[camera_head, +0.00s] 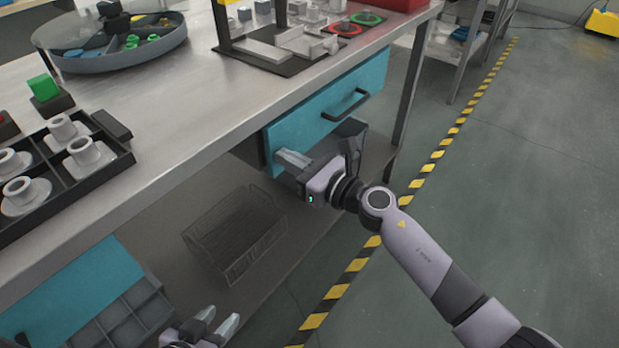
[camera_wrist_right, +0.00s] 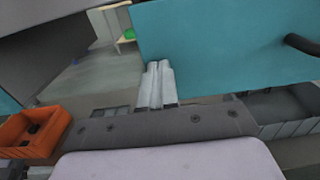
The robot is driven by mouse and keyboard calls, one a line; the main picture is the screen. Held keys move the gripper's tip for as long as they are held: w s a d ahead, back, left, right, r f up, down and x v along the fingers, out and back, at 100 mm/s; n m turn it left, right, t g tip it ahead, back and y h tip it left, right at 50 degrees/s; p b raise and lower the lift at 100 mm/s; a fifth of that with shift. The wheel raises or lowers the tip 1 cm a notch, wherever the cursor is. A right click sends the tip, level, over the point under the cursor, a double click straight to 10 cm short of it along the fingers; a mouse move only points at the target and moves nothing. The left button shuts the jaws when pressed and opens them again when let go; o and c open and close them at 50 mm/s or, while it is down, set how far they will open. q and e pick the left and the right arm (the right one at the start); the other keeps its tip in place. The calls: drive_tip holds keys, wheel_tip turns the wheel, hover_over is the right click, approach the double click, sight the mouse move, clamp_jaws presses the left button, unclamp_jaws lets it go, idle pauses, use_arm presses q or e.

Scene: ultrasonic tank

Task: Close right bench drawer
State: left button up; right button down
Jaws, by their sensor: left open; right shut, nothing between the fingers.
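The right bench drawer has a teal front (camera_head: 325,108) with a dark bar handle (camera_head: 348,104). Its top edge lies close under the bench edge in the head view; I cannot tell whether a small gap remains. My right gripper (camera_head: 291,160) is shut and empty, at the lower left corner of this front. In the right wrist view its fingers (camera_wrist_right: 156,85) are together beside a teal panel (camera_wrist_right: 225,45) with a dark handle at right; contact is unclear. My left gripper (camera_head: 219,322) is open and empty at the bottom edge of the head view.
Another teal drawer front (camera_head: 75,290) with grey compartments (camera_head: 125,318) is at lower left. A wire basket (camera_head: 235,235) stands under the bench. The benchtop (camera_head: 200,110) holds a cup tray, a round tray and small parts.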

drive_tip(key=shift+r+b+x, duration=0.25)
drive_tip(key=shift+b+x, duration=0.15)
drive_tip(key=shift+x, duration=0.7)
drive_tip(key=shift+r, duration=0.1)
drive_tip(key=shift+d, duration=0.1)
